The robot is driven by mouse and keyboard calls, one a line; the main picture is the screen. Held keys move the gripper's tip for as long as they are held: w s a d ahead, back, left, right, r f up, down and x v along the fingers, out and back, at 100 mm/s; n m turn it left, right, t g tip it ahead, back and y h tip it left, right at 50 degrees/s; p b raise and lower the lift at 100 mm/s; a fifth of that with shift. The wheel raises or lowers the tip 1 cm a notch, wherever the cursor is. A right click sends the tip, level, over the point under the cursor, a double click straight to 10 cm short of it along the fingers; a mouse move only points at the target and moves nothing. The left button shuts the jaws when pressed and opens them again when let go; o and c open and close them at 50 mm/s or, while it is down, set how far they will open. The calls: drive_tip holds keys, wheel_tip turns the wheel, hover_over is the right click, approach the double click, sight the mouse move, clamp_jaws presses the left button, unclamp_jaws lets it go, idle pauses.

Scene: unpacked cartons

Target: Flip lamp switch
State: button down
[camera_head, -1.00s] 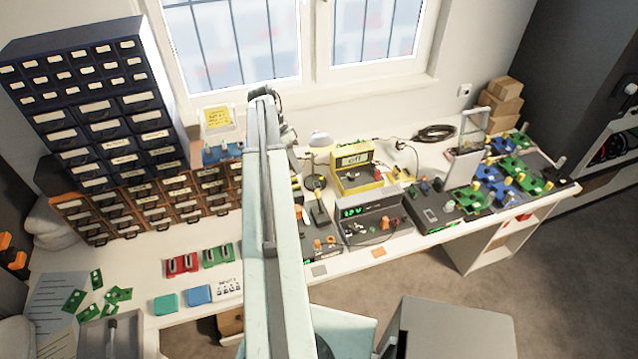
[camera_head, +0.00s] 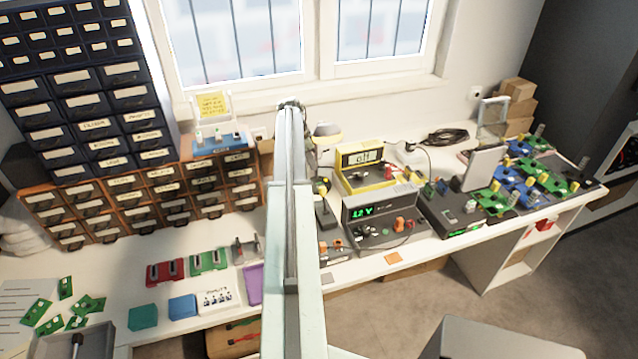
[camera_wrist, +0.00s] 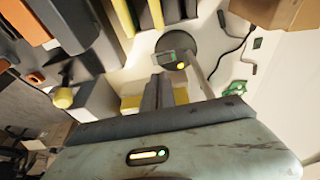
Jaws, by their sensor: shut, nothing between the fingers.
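The lamp's pale shade (camera_head: 327,131) shows in the head view just right of my arm's far end, in front of the window wall. My arm hides part of the lamp. In the wrist view, a round dark lamp base (camera_wrist: 168,43) with a pale stem stands on the white worktop. A small switch-like part with a yellow spot (camera_wrist: 181,66) is on the base. My gripper (camera_wrist: 166,78) is shut and empty, its tips just below the base in the picture. Whether they touch it cannot be told. The gripper is not clear in the head view.
A yellow meter (camera_head: 362,168) and a grey power supply (camera_head: 381,214) stand right of my arm. Drawer cabinets (camera_head: 84,100) fill the left. A dark cable (camera_wrist: 236,50) runs from the lamp base. Green and blue boards (camera_head: 515,178) crowd the right end.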

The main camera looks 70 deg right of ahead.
drive_tip(key=b+x, duration=0.9)
drive_tip(key=x, duration=0.1)
drive_tip(key=shift+w+a+f+b, duration=0.1)
drive_tip(key=shift+w+f+b, duration=0.1)
drive_tip(key=shift+b, duration=0.2)
drive_tip(key=shift+r, duration=0.15)
